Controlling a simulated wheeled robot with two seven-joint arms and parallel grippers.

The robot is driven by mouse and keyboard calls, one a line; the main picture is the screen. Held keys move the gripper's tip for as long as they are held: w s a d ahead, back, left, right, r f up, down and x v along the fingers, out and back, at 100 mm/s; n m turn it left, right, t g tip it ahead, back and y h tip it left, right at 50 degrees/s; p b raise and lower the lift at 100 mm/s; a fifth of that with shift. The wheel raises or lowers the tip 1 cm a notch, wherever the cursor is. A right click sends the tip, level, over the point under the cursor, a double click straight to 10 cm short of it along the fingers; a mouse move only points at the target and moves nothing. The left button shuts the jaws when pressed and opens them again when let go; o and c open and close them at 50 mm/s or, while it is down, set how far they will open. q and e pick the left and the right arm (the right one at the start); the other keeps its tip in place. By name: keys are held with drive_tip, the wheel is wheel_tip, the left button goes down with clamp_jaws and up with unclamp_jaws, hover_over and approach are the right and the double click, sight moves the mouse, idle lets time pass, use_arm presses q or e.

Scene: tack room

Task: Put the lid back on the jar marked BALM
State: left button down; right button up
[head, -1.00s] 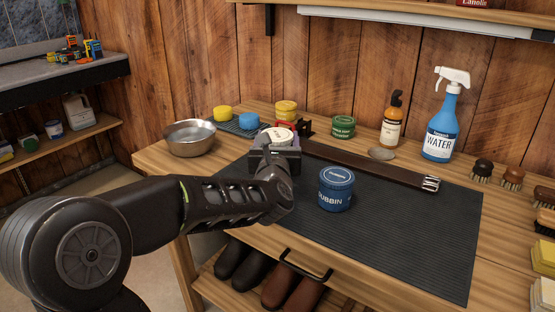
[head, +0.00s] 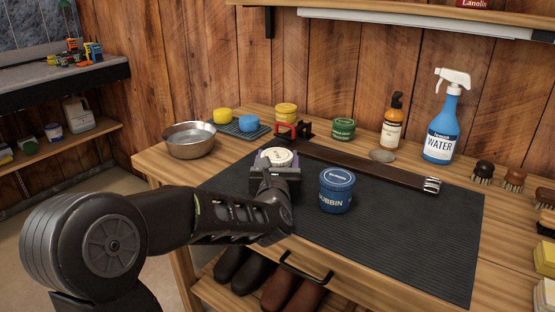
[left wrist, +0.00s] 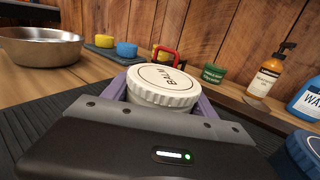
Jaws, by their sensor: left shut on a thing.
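A round cream lid (head: 278,156) with a ribbed rim sits between the fingers of my left gripper (head: 276,162), above the left part of the dark mat (head: 400,225). In the left wrist view the lid (left wrist: 165,78) looks about level, with dark lettering reading BALM upside down. The purple fingers of the gripper (left wrist: 162,98) close on it from both sides. The gripper body hides what is below the lid. I cannot tell whether the BALM jar is directly under it, and no open jar shows elsewhere. My right gripper is not in view.
A blue DUBBIN jar (head: 336,192) stands just right of my left gripper. A brown strap (head: 370,168) lies behind. A metal bowl (head: 187,139), green tin (head: 342,129), amber bottle (head: 392,122) and spray bottle (head: 440,130) stand around the mat. The mat's right part is clear.

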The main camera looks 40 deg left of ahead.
use_arm(q)
drive_tip(key=shift+c, duration=1.3)
unclamp_jaws()
drive_tip(key=shift+r+p, duration=0.2)
drive_tip(key=shift+p, duration=0.2)
drive_tip(key=b+v, duration=0.2)
drive_tip(key=v, duration=1)
drive_tip(key=shift+s+f, duration=0.1)
drive_tip(key=shift+f, duration=0.1)
